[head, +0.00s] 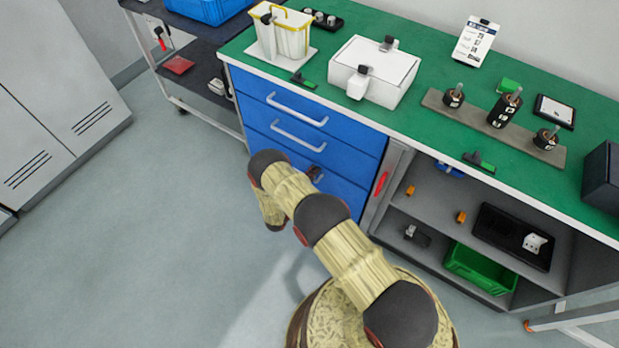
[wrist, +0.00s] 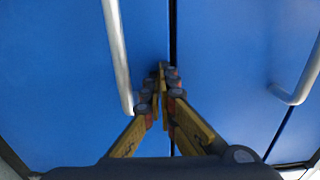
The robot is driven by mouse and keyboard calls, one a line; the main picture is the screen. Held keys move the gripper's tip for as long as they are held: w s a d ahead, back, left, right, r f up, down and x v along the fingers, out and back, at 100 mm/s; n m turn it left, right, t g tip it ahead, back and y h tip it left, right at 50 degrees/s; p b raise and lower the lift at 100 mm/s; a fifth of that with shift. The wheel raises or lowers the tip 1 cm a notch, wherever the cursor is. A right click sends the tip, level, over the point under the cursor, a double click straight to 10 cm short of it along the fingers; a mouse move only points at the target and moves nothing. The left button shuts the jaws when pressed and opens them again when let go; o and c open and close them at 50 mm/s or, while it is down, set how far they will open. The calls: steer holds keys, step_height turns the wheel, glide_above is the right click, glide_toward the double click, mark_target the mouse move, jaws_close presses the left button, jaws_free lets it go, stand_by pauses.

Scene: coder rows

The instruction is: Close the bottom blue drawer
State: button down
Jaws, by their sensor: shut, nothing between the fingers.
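The blue drawer unit stands under the green bench. The bottom blue drawer (head: 343,190) is partly hidden behind my arm in the head view. Its visible front looks close to flush with the drawers above, but I cannot tell whether a small gap remains. In the wrist view my gripper (wrist: 165,72) is shut and empty, its fingertips close to blue drawer fronts beside a dark seam. One silver handle (wrist: 117,55) is left of the fingers and another (wrist: 300,78) is to the right. I cannot tell whether the fingertips touch a front.
The upper drawers (head: 345,122) look shut. A grey cabinet with a red handle (head: 381,183) and open shelves with a green crate (head: 480,268) stand to the right. A dark cart (head: 190,62) is at the left. The floor (head: 150,240) on the left is clear.

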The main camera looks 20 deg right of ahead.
steer(key=shift+w+d+r, duration=0.1)
steer(key=shift+w+d, duration=0.2)
steer(key=p+v, duration=0.3)
steer(key=v, duration=1.1)
steer(key=shift+s, duration=0.15)
